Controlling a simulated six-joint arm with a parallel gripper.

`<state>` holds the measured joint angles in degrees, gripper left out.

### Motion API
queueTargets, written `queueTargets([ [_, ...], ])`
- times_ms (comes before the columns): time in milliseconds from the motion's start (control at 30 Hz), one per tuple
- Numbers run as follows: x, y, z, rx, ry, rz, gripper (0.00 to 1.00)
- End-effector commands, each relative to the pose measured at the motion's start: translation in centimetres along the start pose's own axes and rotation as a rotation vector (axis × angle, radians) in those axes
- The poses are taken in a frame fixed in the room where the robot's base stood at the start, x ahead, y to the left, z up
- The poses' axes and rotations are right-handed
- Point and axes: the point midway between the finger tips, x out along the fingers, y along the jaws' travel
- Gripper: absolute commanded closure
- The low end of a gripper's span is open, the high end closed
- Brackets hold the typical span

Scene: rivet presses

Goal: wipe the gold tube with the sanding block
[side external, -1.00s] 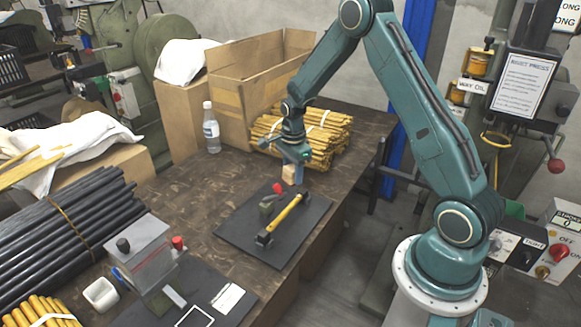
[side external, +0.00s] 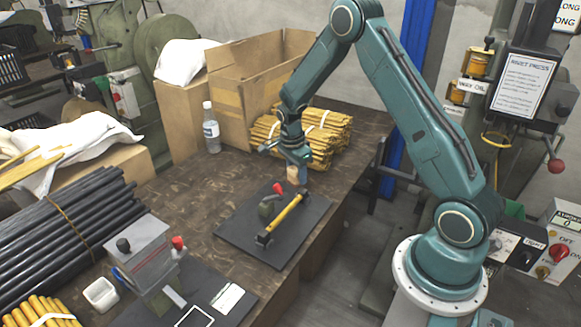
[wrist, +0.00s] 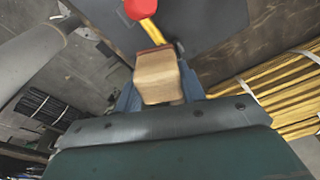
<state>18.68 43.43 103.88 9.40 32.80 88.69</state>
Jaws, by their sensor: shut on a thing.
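The gold tube (side external: 286,215) lies on the dark plate (side external: 236,229), between a black end support and a clamp with a red knob (side external: 279,187). My gripper (side external: 297,170) is shut on the sanding block (side external: 297,177), a small tan block, at the tube's far end. In the wrist view the block (wrist: 157,77) sits between my fingers, its reddish-brown far edge against or just over the yellow tube (wrist: 150,29). I cannot tell whether the block touches the tube.
Bundled gold tubes (side external: 312,137) lie behind my gripper, with a cardboard box (side external: 245,95) and a water bottle (side external: 211,127) to the left. Black tubes (side external: 65,232) and a grey fixture (side external: 140,255) are at the left front. Bare table lies left of the plate.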

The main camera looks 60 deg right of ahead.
Motion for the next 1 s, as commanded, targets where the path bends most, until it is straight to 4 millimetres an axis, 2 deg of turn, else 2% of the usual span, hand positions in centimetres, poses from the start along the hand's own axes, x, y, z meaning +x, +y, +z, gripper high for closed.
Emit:
queueTargets([
  [267, -1.1, -0.1, -0.1, 0.001, 0.000, -0.002, 0.97],
  [467, -0.8, 0.0, -0.1, 0.000, 0.000, 0.000, 0.97],
  [1000, 3.5, 0.0, 0.5, 0.000, 0.000, 0.002, 0.97],
])
